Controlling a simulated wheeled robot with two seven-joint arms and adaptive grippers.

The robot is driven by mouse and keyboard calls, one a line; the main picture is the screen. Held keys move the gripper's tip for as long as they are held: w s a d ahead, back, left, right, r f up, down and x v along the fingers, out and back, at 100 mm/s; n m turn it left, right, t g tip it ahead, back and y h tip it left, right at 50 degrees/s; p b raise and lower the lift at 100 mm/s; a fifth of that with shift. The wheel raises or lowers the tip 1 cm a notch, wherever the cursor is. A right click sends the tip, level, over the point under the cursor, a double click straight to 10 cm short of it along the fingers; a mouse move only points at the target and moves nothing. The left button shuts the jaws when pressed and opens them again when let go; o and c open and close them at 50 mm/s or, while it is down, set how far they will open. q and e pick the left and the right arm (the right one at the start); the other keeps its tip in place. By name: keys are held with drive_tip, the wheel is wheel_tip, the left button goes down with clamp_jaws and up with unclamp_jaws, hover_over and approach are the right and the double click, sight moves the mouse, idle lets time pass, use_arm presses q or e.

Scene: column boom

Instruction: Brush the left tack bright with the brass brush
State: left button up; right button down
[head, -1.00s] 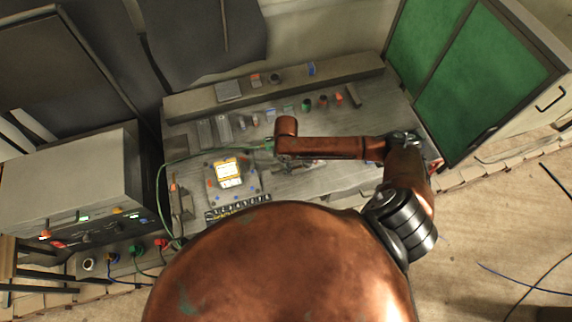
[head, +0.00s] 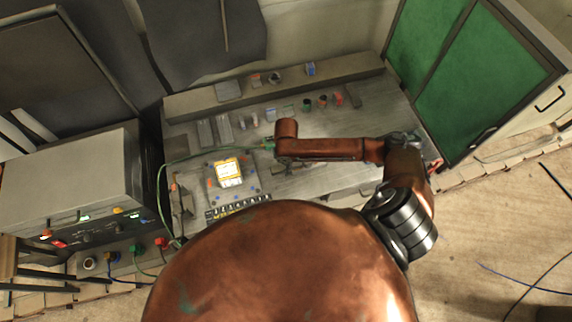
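My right arm (head: 335,149) comes in from the right and reaches left over the grey workbench (head: 375,125). Its wrist (head: 286,130) is above the middle of the bench. The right gripper is mostly hidden below the wrist, so its fingers and anything in them cannot be made out. A flat plate fixture (head: 249,186) with a yellow and white panel (head: 228,172) lies left of the wrist. I cannot make out the left tack or the brass brush. My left gripper is not in view.
A green cable (head: 160,190) loops from the grey machine (head: 70,190) at left towards the wrist. Small cups and blocks (head: 322,101) stand behind my arm, below a raised ledge (head: 345,68). A green-panelled cabinet (head: 478,80) stands at the right.

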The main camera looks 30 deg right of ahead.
drive_tip(key=shift+s+a+r+p, duration=0.1)
drive_tip(key=shift+s+r+p, duration=0.05)
drive_tip(key=shift+s+p, duration=0.3)
drive_tip(key=shift+w+d, duration=0.25)
drive_tip(key=shift+w, duration=0.95)
drive_tip(key=shift+s+a+p, duration=0.15)
drive_tip(key=shift+s+p, duration=0.4)
drive_tip(key=shift+s, duration=0.3)
drive_tip(key=shift+s+a+f, duration=0.1)
drive_tip(key=shift+s+f, duration=0.2)
drive_tip(key=shift+s, duration=0.15)
drive_tip(key=shift+w+d, duration=0.15)
drive_tip(key=shift+w, duration=0.5)
drive_tip(key=shift+w+d, duration=0.15)
drive_tip(key=shift+w, duration=0.45)
drive_tip(key=shift+s+a+r+p, duration=0.15)
drive_tip(key=shift+s+p, duration=0.45)
drive_tip(key=shift+p, duration=0.05)
drive_tip(key=shift+s+a+r+p, duration=0.15)
drive_tip(key=shift+s+p, duration=0.4)
drive_tip(key=shift+p, duration=0.05)
drive_tip(key=shift+w+d+f, duration=0.15)
drive_tip(key=shift+w, duration=0.5)
